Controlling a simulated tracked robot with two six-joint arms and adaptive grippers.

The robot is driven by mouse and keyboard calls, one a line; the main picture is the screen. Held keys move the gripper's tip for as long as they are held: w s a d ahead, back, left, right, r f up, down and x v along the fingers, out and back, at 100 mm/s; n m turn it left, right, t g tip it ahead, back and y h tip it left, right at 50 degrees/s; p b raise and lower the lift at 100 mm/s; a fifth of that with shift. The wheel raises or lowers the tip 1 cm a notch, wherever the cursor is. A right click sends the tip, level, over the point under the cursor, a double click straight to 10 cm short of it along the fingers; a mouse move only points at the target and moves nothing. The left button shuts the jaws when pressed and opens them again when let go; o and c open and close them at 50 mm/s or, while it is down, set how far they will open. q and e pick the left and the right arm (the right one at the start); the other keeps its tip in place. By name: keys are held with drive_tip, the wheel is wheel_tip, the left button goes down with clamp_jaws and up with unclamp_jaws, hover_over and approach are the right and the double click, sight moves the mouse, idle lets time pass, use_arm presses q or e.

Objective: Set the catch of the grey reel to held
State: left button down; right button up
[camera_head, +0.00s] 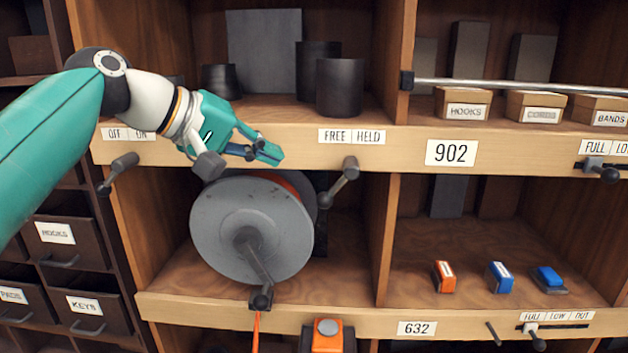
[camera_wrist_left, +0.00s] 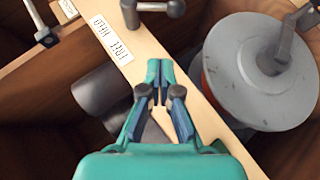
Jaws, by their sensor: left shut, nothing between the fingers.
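The grey reel (camera_head: 215,225) sits in the left middle compartment, its crank pointing down. It also shows at the right of the left wrist view (camera_wrist_left: 240,70). Its catch lever (camera_head: 340,180) is on the shelf edge under the FREE/HELD label (camera_head: 351,136). The lever slants down and left, toward the FREE side. It shows at the top of the left wrist view (camera_wrist_left: 155,7). My left gripper (camera_head: 268,153) is shut and empty, above the reel and left of the lever, apart from it. My right gripper is not in view.
Dark cups (camera_head: 340,88) stand on the shelf above. Another lever (camera_head: 118,174) is under the OFF/ON label at left. A metal rail (camera_head: 510,86) crosses the right compartment. An orange block with a grey button (camera_head: 328,338) is below the reel. Space right of the reel's lever is clear.

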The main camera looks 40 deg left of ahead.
sight(337, 183)
use_arm(q)
drive_tip(key=w+d+f, duration=0.4)
drive_tip(key=w+f, duration=0.1)
drive_tip(key=w, duration=0.1)
drive_tip(key=shift+d+f+p, duration=0.3)
drive_tip(key=shift+d, duration=0.05)
drive_tip(key=shift+a, duration=0.1)
drive_tip(key=shift+d+f, duration=0.1)
drive_tip(key=shift+d, duration=0.1)
